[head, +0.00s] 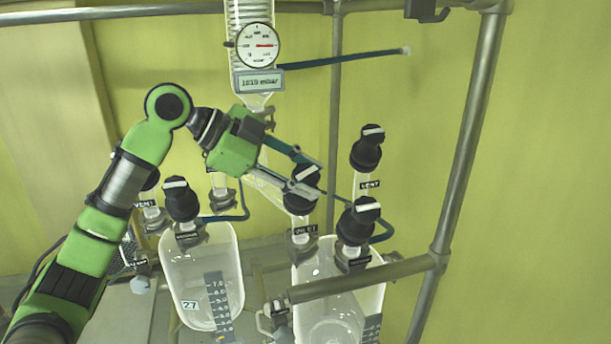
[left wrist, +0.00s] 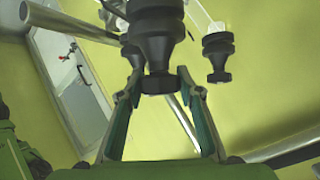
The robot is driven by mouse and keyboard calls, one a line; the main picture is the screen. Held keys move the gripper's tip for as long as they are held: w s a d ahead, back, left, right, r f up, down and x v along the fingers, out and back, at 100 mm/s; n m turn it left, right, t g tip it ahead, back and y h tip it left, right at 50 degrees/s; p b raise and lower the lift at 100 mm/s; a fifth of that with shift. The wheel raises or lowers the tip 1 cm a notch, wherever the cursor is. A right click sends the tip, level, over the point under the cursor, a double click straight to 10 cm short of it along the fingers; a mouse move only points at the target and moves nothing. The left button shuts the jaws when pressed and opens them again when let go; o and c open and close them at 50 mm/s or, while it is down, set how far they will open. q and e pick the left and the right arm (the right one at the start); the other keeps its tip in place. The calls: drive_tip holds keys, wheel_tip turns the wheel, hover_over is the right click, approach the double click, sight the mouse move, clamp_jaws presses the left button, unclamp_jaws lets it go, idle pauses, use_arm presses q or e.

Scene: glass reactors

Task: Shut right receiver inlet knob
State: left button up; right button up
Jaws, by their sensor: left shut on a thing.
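The right receiver (head: 335,300) is a clear glass vessel at the lower middle of the head view. Its inlet knob (head: 300,202) is black with a white bar on top, and the inlet label (head: 305,230) is just below it. My left gripper (head: 316,180) reaches in from the left and is shut on this knob, with one finger on each side. The fingers partly hide the knob top, so the bar's exact angle is hard to tell. In the left wrist view, a black knob (left wrist: 158,52) stands between the fingertips. My right gripper is in neither view.
The vent knob (head: 367,152) and another black knob (head: 357,225) stand close on the right. The left receiver (head: 200,265) has its own knob (head: 182,203). A gauge (head: 257,45) hangs above; a metal rail (head: 350,282) crosses in front.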

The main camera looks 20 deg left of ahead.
use_arm(q)
drive_tip(key=shift+m+g, duration=1)
drive_tip(key=shift+g, duration=0.1)
drive_tip(key=o, duration=1.1)
drive_tip(key=v, duration=1.2)
drive_tip(key=shift+w+r, duration=0.1)
drive_tip(key=shift+w, duration=0.2)
